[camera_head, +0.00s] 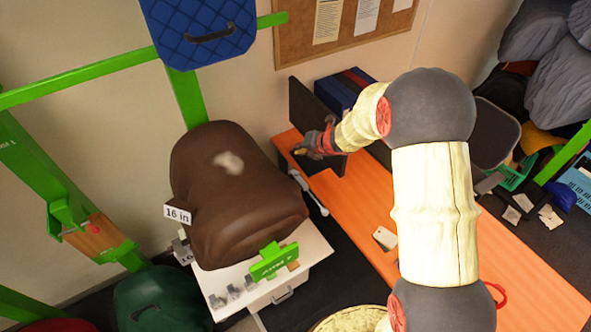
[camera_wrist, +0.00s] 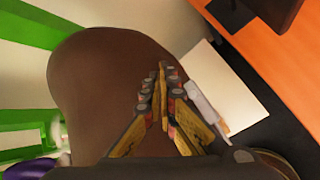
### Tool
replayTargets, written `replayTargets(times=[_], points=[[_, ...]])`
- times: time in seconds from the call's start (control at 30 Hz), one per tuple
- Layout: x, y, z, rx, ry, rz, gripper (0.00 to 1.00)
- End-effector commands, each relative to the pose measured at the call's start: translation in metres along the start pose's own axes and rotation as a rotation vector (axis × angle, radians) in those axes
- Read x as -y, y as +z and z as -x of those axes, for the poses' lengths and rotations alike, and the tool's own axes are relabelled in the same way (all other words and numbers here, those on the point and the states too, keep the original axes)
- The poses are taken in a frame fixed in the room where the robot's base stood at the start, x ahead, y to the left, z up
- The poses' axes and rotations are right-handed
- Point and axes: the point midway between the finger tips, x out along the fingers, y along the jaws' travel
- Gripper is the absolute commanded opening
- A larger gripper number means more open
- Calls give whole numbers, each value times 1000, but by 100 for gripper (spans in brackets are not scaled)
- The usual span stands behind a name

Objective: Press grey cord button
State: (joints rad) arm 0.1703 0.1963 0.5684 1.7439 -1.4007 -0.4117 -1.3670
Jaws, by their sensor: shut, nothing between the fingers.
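My gripper (camera_head: 301,151) is at the far end of my arm, above the orange bench top and right of the brown saddle form. In the wrist view its fingers (camera_wrist: 162,70) meet at the tips, shut and empty, with the brown form behind them. I cannot pick out the grey cord button for certain. Small grey pieces (camera_head: 233,291) stand on the front left of the white cabinet top, and a grey block (camera_head: 182,248) sits at its left corner. They are too small to tell which one, if any, is the button.
The large brown form (camera_head: 235,190) rests on the white cabinet (camera_head: 312,247), with a green clamp-like part (camera_head: 273,262) in front. The orange bench (camera_head: 345,205) carries a dark upright panel (camera_head: 312,115). Green posts (camera_head: 35,170) stand left. A blue quilted pad (camera_head: 205,40) hangs above.

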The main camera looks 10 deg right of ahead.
Motion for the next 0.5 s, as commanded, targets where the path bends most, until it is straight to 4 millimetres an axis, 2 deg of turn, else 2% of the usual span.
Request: replayTargets(times=[0.5], points=[[0, 0, 0, 2, 3, 37, 0]])
